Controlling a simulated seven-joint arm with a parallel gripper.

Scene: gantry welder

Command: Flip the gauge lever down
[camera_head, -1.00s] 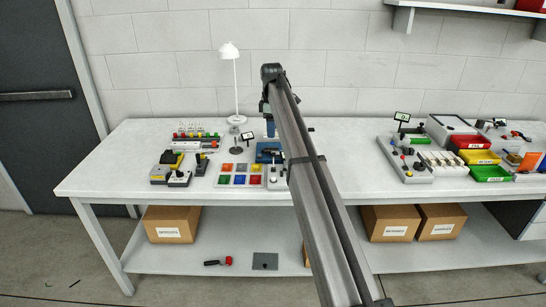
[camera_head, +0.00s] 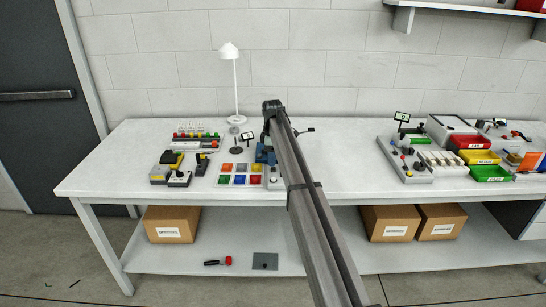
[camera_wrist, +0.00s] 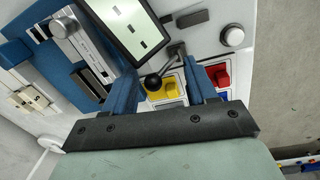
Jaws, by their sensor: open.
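In the wrist view, a lever (camera_wrist: 171,62) with a grey rod and a black ball knob (camera_wrist: 153,82) rises from a dark pivot on a pale panel. It appears to be the gauge lever. My gripper (camera_wrist: 160,76) is open, with its blue fingers on either side of the knob. I cannot tell whether either finger touches it. A dark-framed display (camera_wrist: 133,22) with a pale screen stands close beside the left finger. In the head view my arm hides the lever and most of my gripper.
Yellow (camera_wrist: 168,91) and red (camera_wrist: 218,74) buttons lie close under the fingers. A round white button (camera_wrist: 232,36) is at upper right. A blue fixture with a metal cylinder (camera_wrist: 64,27) is at left. Button blocks (camera_head: 240,174) and a lamp (camera_head: 235,85) stand on the white bench (camera_head: 345,180).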

